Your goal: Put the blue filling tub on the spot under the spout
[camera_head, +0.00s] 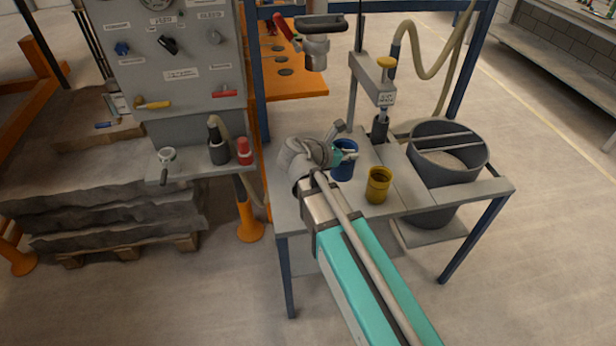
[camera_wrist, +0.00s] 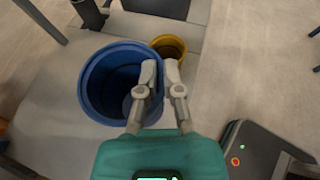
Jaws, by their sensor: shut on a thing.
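The blue tub (camera_head: 345,168) is at the middle of the grey bench (camera_head: 440,200), to the left of the spout and nearer the front. In the wrist view the tub (camera_wrist: 97,62) is open and looks empty. My gripper (camera_wrist: 163,88) is shut on its right rim, one finger inside the wall and one outside. My gripper (camera_head: 343,152) partly hides the tub in the head view. I cannot tell whether the tub's base touches the bench. The spout (camera_head: 380,128) hangs from a grey head with a yellow knob. The spot under it is not clearly seen.
A yellow tub (camera_head: 378,187) stands close to the right of the blue tub; it also shows in the wrist view (camera_wrist: 168,46). A large grey bin (camera_head: 438,180) is at the right. A bottle (camera_head: 218,150) and red-topped jar (camera_head: 244,152) stand on the left shelf.

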